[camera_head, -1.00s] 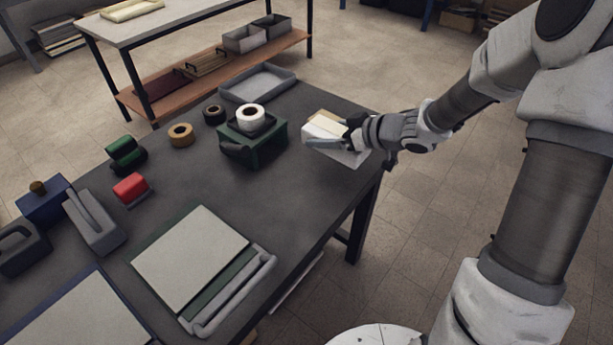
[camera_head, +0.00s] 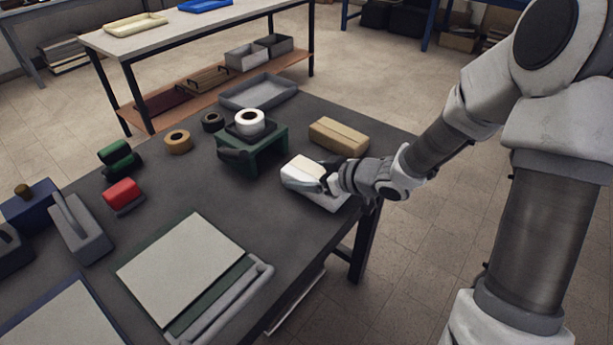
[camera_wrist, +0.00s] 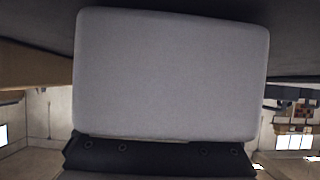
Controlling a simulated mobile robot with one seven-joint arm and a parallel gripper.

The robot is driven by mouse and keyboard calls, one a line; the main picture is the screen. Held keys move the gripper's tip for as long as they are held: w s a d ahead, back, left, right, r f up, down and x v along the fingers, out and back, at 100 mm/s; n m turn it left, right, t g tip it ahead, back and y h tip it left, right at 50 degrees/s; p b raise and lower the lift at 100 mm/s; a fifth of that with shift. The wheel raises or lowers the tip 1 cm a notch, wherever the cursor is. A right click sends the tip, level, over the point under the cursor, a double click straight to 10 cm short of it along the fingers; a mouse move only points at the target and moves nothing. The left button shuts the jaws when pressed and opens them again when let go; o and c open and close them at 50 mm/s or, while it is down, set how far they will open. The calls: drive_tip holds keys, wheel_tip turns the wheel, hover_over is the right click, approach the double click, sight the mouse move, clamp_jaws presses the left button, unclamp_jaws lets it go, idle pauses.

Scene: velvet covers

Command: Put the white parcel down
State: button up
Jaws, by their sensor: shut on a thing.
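The white parcel (camera_head: 301,172) is in my gripper (camera_head: 322,178) near the right edge of the dark table (camera_head: 265,222). My gripper reaches in from the right and is shut on the parcel. In the wrist view a pale, round-cornered face, the parcel (camera_wrist: 172,75), fills most of the picture above the dark gripper base. A light grey flat piece (camera_head: 332,202) shows just below the parcel and gripper. I cannot tell whether the parcel touches what is under it.
A brown box (camera_head: 338,137) lies just behind the parcel. A green stand (camera_head: 262,158) with a white roll (camera_head: 250,121) is to the left. A grey tray (camera_head: 258,92) lies at the back. A pale board (camera_head: 182,268) is at the front left; bare tabletop lies between.

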drive_tip(key=o, duration=1.5)
drive_tip(key=shift+f, duration=0.15)
drive_tip(key=shift+s+d+r, duration=0.1)
drive_tip(key=shift+d+r, duration=0.1)
drive_tip(key=shift+r, duration=0.2)
drive_tip(key=p+v, duration=0.4)
drive_tip(key=v, duration=0.6)
drive_tip(key=shift+s+d+r+p, duration=0.15)
drive_tip(key=shift+d+p, duration=0.1)
drive_tip(key=shift+p, duration=0.05)
drive_tip(key=shift+s+d+r, duration=0.1)
drive_tip(key=shift+s+d, duration=0.2)
